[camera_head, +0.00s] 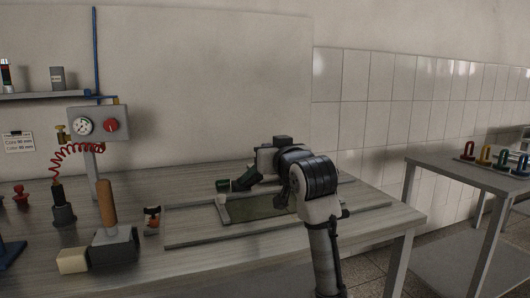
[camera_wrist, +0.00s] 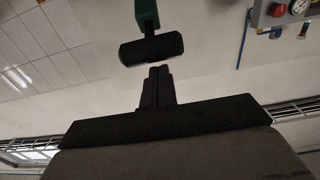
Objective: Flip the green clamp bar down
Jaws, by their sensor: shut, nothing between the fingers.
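The green clamp bar (camera_head: 222,186) shows as a small green piece at the left end of the flat fixture on the bench, partly hidden by my gripper (camera_head: 238,184). In the wrist view, the green bar (camera_wrist: 147,14) comes in from the top edge and carries a black cylindrical grip (camera_wrist: 150,49). My gripper's fingers (camera_wrist: 158,72) are shut and empty. Their tips lie close to the black grip; I cannot tell whether they touch it. My wrist hides part of the fixture in the head view.
The fixture has a grey frame and a dark green sheet (camera_head: 262,208). A gauge panel (camera_head: 98,124) rises behind. A side table (camera_head: 470,172) stands at right.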

